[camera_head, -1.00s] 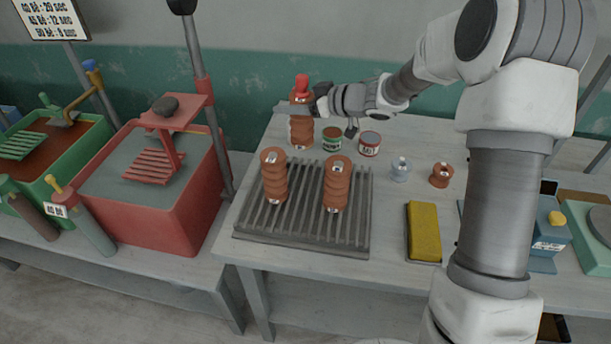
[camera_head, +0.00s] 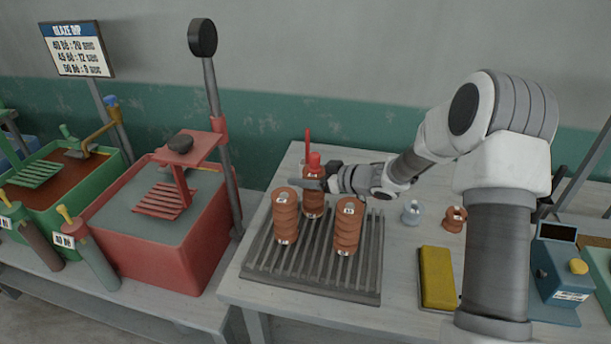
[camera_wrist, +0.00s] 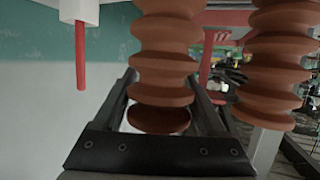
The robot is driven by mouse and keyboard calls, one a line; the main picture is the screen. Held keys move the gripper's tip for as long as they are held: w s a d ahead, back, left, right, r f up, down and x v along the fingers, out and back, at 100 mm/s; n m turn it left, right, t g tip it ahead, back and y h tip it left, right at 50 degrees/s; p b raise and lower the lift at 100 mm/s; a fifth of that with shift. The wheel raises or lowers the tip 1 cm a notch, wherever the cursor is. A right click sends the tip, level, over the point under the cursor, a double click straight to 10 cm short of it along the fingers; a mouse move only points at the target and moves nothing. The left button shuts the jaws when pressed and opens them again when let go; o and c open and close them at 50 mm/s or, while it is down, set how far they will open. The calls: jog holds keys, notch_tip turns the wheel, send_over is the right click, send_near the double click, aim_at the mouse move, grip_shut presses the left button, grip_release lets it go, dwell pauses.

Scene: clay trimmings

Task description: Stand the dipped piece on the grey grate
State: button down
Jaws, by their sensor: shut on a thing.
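In the wrist view, which looks upside down, the held piece (camera_wrist: 163,65) is between the fingers, and another ribbed piece (camera_wrist: 278,65) is close on the right.
A red rod (camera_head: 308,144) rises behind the held piece. A pale spool (camera_head: 410,211), a brown spool (camera_head: 454,218) and a yellow sponge-like block (camera_head: 437,277) lie right of the grate. A red tank (camera_head: 140,250) and a dark-topped pole (camera_head: 214,100) stand left.

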grip_release()
jog(key=shift+f, duration=0.15)
